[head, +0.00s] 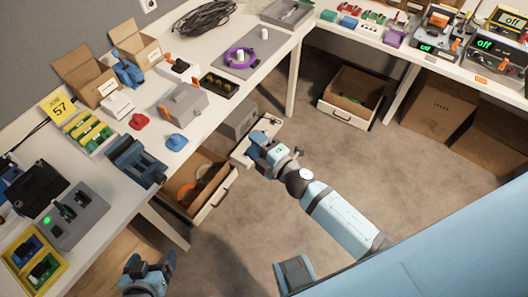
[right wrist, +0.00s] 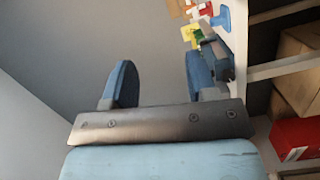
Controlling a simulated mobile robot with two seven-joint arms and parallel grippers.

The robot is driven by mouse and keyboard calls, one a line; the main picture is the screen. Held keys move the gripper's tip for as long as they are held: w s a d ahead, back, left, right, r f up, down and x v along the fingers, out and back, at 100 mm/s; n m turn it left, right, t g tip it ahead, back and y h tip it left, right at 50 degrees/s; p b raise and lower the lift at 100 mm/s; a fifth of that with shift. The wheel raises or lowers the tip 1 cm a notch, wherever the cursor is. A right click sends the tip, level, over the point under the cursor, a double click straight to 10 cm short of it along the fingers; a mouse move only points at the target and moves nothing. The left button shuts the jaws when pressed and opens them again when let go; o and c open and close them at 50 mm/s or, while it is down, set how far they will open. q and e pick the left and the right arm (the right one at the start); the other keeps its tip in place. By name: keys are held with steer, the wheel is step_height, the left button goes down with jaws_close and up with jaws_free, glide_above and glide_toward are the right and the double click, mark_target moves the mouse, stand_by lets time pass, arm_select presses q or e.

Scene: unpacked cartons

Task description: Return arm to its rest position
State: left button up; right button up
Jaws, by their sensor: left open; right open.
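My right arm reaches in from the lower right in the head view. Its gripper (head: 264,143) is out over the floor beside the long left table (head: 215,135), in front of a light drawer-like box. In the right wrist view the two blue fingers of the right gripper (right wrist: 160,80) stand wide apart with nothing between them. My left gripper (head: 150,264) is at the bottom left of the head view, beside the table's front edge. It is open and looks empty; part of it is cut off by the frame's bottom.
The left table holds open cartons (head: 140,48), a blue vise (head: 134,162), a grey box (head: 184,107) and several small parts. An open drawer (head: 217,195) juts out below it. Cartons (head: 440,101) stand under the right table.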

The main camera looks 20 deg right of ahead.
steer(key=shift+s, duration=0.15)
stand_by(0.5)
arm_select(q)
step_height(320, 180, up, 8)
steer(key=p, duration=0.9)
steer(key=shift+s+a+f+m, duration=0.25)
steer(key=shift+s+a+m, duration=0.05)
steer(key=shift+s+a, duration=0.1)
arm_select(e)
steer(key=s+d+m+g+h, duration=0.2)
steer(key=s+m, duration=0.6)
steer(key=s, duration=0.1)
steer(key=s+d+m+g+h, duration=0.1)
steer(key=s+d+m+g, duration=0.1)
steer(key=s+m, duration=0.7)
steer(key=shift+d+f+g+h, duration=0.25)
steer(key=shift+f+g+h, duration=0.15)
steer(key=shift+g, duration=0.4)
